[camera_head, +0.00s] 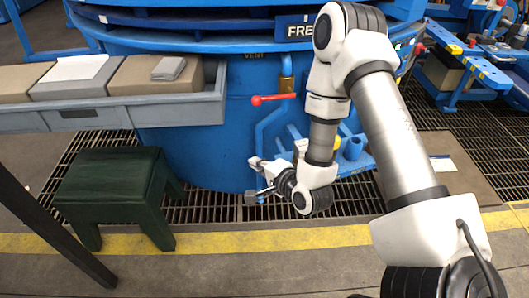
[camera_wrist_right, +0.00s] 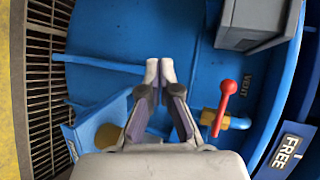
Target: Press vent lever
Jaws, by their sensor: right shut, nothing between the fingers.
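The vent lever (camera_head: 273,98) is a red handle with a round knob on a brass valve, on the blue furnace wall beside the word VENT. It points left and lies roughly level in the head view. In the right wrist view the red lever (camera_wrist_right: 224,105) is right of the fingers, apart from them. My right gripper (camera_head: 256,164) is below the lever in the head view, its fingers pointing left. In the wrist view the fingertips (camera_wrist_right: 160,70) are together with nothing between them. My left gripper is not in view.
A grey tray shelf (camera_head: 215,107) with boxes sticks out at the left of the lever. Blue pipes (camera_head: 262,135) run below the valve. A sign reading FREE (camera_wrist_right: 285,152) is near the valve.

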